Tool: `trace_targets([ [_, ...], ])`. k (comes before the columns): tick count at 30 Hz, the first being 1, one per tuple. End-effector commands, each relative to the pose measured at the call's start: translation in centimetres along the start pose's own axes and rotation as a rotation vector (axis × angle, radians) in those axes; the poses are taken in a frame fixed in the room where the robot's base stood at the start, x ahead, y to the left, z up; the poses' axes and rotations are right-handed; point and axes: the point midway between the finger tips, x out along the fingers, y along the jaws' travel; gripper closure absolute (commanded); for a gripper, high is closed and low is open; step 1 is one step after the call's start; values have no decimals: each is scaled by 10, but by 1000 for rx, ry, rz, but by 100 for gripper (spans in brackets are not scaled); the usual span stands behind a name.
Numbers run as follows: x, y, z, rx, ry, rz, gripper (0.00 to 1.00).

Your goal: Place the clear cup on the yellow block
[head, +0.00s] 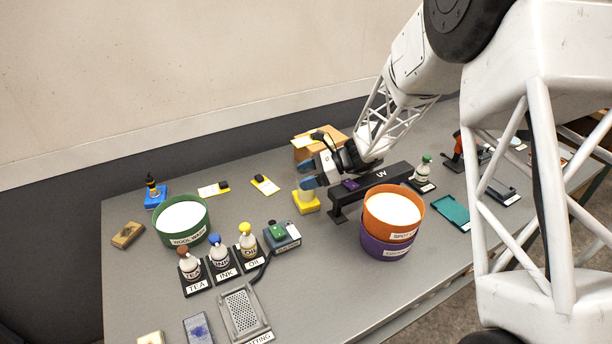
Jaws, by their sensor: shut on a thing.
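The yellow block (308,205) sits on the grey table near its middle, left of the black UV stand. My gripper (311,183), with blue fingertips, is low over the block and shut on a small, pale see-through thing. This looks like the clear cup (306,194), directly above the block's top. The fingers and the small size hide most of it. I cannot tell whether its base touches the block.
The black UV stand (378,187) is close on the right, and orange tub (393,207) is stacked on purple tub (385,243) in front. A cardboard box (325,143) stands behind. Labelled bottles and green tub (182,224) are left.

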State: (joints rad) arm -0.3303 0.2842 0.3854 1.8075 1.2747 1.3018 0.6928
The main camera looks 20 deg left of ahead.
Motion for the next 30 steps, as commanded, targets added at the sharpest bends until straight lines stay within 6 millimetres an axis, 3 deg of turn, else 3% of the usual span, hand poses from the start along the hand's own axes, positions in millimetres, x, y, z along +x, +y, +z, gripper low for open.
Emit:
trace_targets([
  [2, 1, 0, -2, 0, 0, 0, 53],
  [3, 1, 0, -2, 0, 0, 0, 28],
  [8, 1, 0, -2, 0, 0, 0, 6],
  [20, 0, 0, 1, 0, 0, 0, 6],
  [30, -32, 0, 1, -1, 0, -2, 6],
])
